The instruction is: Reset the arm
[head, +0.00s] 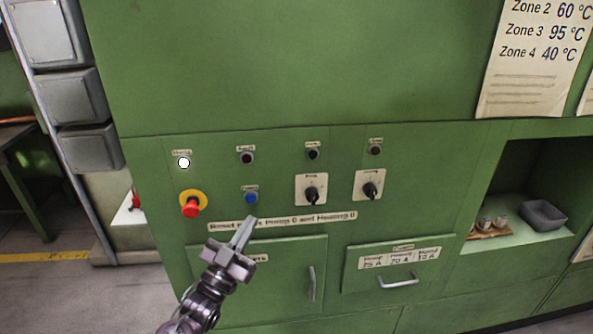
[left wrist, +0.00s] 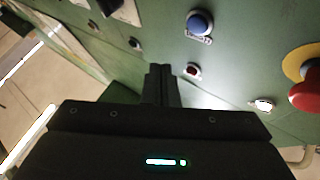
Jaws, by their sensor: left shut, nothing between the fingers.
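My left gripper (head: 243,233) is shut and empty in front of the green control panel (head: 410,215). In the head view its tips are just below the blue button (head: 251,198) and overlap the long label strip (head: 310,220). In the left wrist view the shut fingers (left wrist: 160,75) point at the panel, with the blue button (left wrist: 200,23) above and to the right of them. I cannot tell whether the tips touch the panel. My right gripper is in neither view.
A red emergency button (head: 190,207) on a yellow ring is left of the gripper. Two black rotary knobs (head: 312,194) (head: 370,190) are to the right. A white lamp (head: 184,162) is lit. Handles (head: 311,284) (head: 398,281) stick out below. An alcove holds a grey bin (head: 543,214).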

